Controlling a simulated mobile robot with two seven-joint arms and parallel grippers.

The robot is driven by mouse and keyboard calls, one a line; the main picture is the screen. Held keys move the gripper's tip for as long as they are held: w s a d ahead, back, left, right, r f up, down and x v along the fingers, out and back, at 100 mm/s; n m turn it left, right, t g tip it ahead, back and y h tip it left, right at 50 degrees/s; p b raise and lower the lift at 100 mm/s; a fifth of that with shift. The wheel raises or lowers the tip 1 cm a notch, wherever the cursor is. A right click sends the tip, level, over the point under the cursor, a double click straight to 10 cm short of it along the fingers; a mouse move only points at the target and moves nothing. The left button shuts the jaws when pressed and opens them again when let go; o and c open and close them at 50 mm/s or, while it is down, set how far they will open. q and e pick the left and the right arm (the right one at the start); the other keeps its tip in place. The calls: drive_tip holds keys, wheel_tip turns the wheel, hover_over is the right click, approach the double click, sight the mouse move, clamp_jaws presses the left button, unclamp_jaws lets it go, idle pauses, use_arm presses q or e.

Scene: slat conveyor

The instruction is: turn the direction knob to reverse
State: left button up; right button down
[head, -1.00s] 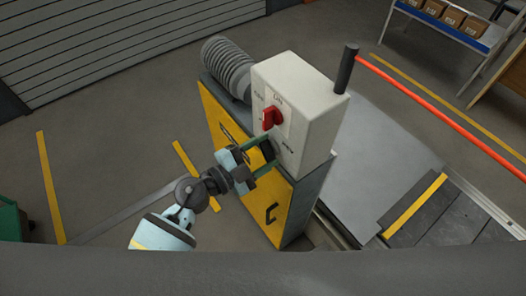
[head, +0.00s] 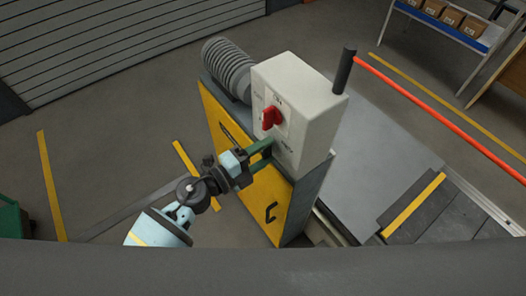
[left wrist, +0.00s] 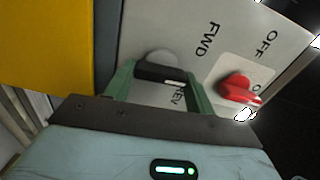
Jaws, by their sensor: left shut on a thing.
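The direction knob (left wrist: 160,72) is a dark bar with a white mark and a grey round base, on the light control box (head: 305,95). In the left wrist view it sits between the two green fingers of my left gripper (left wrist: 158,84), which are shut on it. The FWD label lies above and right of the knob; the REV label is just below its white-marked end, partly hidden by a finger. In the head view my left gripper (head: 264,156) reaches the box's front face from the left and hides the knob. My right gripper is not in view.
A red switch (head: 271,118) with an OFF label sits just above the knob on the same face. The box stands on a yellow-fronted cabinet (head: 225,145) with a black handle. A grey ribbed cylinder (head: 227,65) is behind. A red bar (head: 440,112) extends right from a dark post.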

use_arm(q)
drive_tip(key=m, duration=0.5)
drive_tip(key=shift+f+b, duration=0.2)
drive_tip(key=shift+b, duration=0.2)
drive_tip(key=shift+m, duration=1.8)
drive_tip(key=shift+b, duration=0.3)
drive_tip(key=o, duration=1)
drive_tip(key=shift+a, duration=0.1)
